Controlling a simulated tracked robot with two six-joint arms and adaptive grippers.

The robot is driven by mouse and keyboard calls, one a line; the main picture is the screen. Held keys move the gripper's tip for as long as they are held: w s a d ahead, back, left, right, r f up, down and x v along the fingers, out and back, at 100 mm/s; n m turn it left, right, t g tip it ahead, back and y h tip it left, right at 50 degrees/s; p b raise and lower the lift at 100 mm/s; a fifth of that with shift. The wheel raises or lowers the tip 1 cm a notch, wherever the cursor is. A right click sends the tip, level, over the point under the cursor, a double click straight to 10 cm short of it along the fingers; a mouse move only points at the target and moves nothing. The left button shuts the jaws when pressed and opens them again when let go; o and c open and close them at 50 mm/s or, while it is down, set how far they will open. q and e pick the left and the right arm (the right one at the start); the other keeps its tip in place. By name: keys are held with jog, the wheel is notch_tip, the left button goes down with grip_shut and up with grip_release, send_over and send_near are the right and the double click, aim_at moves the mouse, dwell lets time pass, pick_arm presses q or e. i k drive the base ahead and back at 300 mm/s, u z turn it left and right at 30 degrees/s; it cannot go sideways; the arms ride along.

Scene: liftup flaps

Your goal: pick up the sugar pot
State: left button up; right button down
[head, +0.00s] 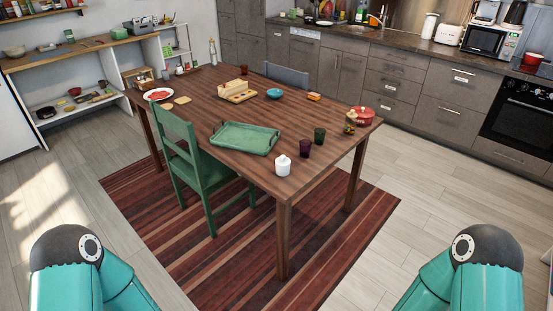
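The sugar pot looks to be the small white lidded pot (283,165) standing upright near the front corner of the wooden table (262,176). A green tray (245,138) lies behind it to the left. A dark purple cup (304,148) and a dark green cup (319,136) stand to its right. Only teal upper parts of my two arms show, at the bottom left and bottom right, well short of the table. Neither gripper is in the picture, and nothing touches the pot.
A green chair (195,165) stands at the table's left side. A jar (350,122) and a red pot (363,115) sit at the right corner. A wooden box (237,92), a blue bowl (274,93) and a plate (157,94) lie farther back. The striped rug (190,255) before the table is clear.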

aim_at(281, 171)
jog(key=u, duration=0.05)
jog(key=i, duration=0.75)
jog(key=z, duration=0.6)
jog(key=i, duration=0.75)
jog(key=u, duration=1.25)
jog(key=k, duration=0.7)
jog(key=u, duration=0.2)
